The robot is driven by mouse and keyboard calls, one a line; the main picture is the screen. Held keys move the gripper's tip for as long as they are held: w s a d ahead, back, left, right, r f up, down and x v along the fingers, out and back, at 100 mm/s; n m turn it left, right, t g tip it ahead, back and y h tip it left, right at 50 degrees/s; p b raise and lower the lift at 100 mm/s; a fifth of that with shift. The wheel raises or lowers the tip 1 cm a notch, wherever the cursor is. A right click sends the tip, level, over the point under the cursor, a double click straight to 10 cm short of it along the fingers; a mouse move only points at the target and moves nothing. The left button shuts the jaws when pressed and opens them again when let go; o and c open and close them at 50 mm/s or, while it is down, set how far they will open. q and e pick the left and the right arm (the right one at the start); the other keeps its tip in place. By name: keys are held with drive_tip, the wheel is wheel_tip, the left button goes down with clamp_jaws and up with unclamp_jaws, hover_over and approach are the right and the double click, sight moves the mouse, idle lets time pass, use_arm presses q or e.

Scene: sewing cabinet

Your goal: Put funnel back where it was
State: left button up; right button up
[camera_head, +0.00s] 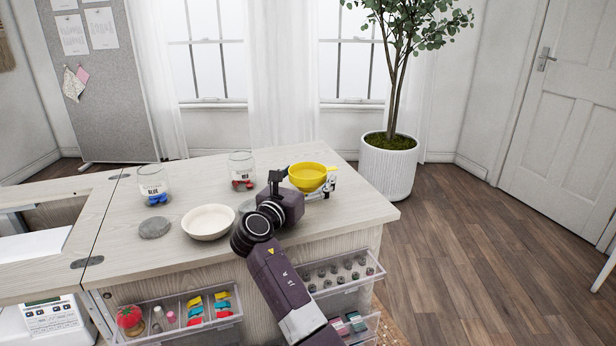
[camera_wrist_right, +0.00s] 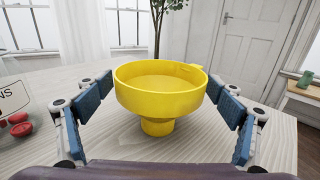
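The yellow funnel (camera_head: 307,176) stands wide mouth up near the right end of the cabinet top. In the right wrist view the funnel (camera_wrist_right: 158,100) is between the two blue-padded fingers, with its narrow end down, seemingly on the wooden top. My right gripper (camera_wrist_right: 162,100) is open around it, with a visible gap on each side. In the head view the right gripper (camera_head: 303,188) reaches the funnel from the front, and my wrist hides part of the top. My left gripper is not in view.
Open drawers (camera_head: 190,312) stick out at the front. A potted tree (camera_head: 388,165) stands behind the right end.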

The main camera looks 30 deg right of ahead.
sight(299, 184)
drive_tip(key=shift+a+r, duration=0.1)
drive_tip(key=shift+r, duration=0.05)
drive_tip(key=p+v, duration=0.1)
drive_tip(key=v, duration=0.5)
drive_tip(key=shift+s+a, duration=0.1)
drive_tip(key=shift+a, duration=0.05)
drive_tip(key=p+v, duration=0.1)
drive_tip(key=v, duration=0.3)
drive_tip(key=shift+a, duration=0.1)
drive_tip(key=shift+s+a, duration=0.45)
drive_tip(key=shift+a, duration=0.1)
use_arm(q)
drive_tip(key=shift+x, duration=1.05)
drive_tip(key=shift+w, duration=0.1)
